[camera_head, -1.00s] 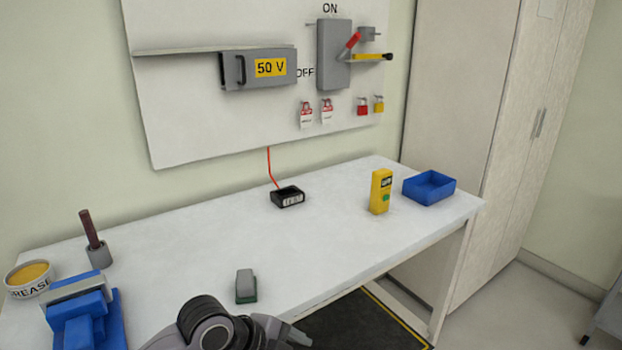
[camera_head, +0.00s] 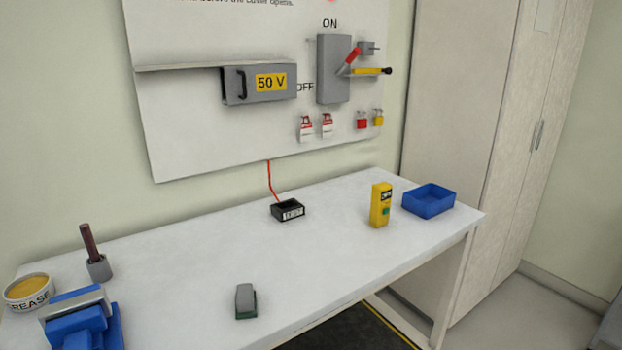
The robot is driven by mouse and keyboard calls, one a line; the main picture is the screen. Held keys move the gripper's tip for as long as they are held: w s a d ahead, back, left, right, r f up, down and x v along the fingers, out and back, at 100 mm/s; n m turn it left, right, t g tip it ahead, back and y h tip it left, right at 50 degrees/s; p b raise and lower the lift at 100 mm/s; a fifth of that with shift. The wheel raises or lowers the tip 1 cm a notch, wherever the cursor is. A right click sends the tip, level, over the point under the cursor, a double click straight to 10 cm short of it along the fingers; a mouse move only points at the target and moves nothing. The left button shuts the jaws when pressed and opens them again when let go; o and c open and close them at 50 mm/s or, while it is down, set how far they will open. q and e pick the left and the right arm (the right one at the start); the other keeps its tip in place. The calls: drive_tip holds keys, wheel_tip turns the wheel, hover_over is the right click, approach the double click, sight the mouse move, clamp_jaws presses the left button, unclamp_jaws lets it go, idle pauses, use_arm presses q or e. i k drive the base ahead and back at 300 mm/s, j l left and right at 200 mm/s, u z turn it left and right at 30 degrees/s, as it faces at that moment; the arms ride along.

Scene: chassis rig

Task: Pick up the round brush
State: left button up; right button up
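A dark brown rod-like handle (camera_head: 88,242) stands upright, slightly tilted, in a small grey cup (camera_head: 99,267) at the left of the bench. It may be the round brush; its lower end is hidden in the cup and I see no bristles. A small block with a grey top and green base (camera_head: 245,301) sits at the front middle of the bench; I cannot tell whether it is a brush. Neither gripper is in view.
A grease tin (camera_head: 29,291) and a blue vise (camera_head: 82,318) stand close to the cup. A black box (camera_head: 288,211) with a red wire, a yellow device (camera_head: 380,205) and a blue bin (camera_head: 428,201) are farther right. The white bench (camera_head: 190,270) is clear between them.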

sight(84, 229)
drive_tip(key=u, duration=1.55)
drive_tip(key=k+j+u, duration=0.1)
drive_tip(key=u, duration=0.2)
